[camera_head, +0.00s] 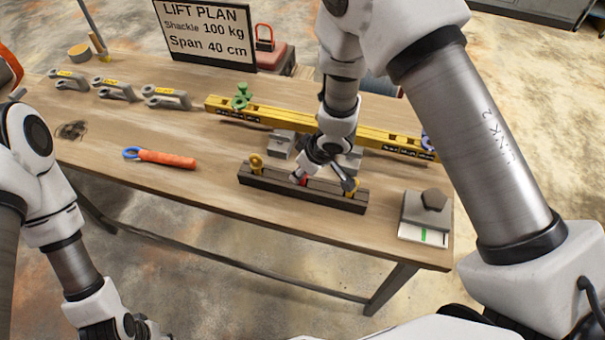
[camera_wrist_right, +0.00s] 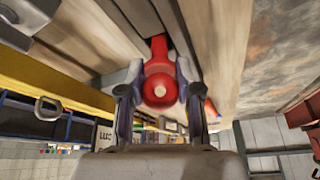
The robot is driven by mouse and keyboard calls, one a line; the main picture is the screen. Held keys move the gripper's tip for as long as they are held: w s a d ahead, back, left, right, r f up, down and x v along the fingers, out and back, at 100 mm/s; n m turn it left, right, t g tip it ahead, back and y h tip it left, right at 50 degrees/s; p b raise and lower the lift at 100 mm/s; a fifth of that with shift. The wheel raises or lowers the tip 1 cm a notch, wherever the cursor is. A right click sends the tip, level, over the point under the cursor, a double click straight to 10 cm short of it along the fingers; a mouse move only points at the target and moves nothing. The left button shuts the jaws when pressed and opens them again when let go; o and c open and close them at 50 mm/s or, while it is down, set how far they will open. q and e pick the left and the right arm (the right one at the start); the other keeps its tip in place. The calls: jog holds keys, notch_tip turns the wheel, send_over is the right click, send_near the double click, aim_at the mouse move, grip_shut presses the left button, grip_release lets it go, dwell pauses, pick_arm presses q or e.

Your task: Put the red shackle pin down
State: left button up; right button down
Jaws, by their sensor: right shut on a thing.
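My right gripper (camera_head: 325,178) is over a dark slotted rack (camera_head: 285,187) near the front of the table. It is shut on the red shackle pin (camera_wrist_right: 160,85), whose round red head sits between both fingers in the right wrist view. In the head view only a little of the red pin (camera_head: 303,181) shows, at the rack's middle; I cannot tell whether it touches the rack. Yellow pins (camera_head: 256,163) stand at both ends of the rack. My left arm is at the lower left, and its fingers are not visible.
A red-handled tool (camera_head: 166,159) lies to the left. Several grey shackles (camera_head: 115,90) are at the back left.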

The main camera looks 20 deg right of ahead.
jog(key=shift+w+f, duration=0.1)
jog(key=shift+f, duration=0.25)
jog(key=shift+s+r, duration=0.15)
jog(key=shift+s, duration=0.05)
jog(key=shift+f, duration=0.2)
jog(key=c, duration=0.8)
grip_release()
jog(key=shift+w, duration=0.1)
jog(key=shift+r, duration=0.55)
jog(key=p+v, duration=0.2)
jog(key=v, duration=0.9)
jog(key=shift+s+r, duration=0.15)
jog(key=shift+s, duration=0.1)
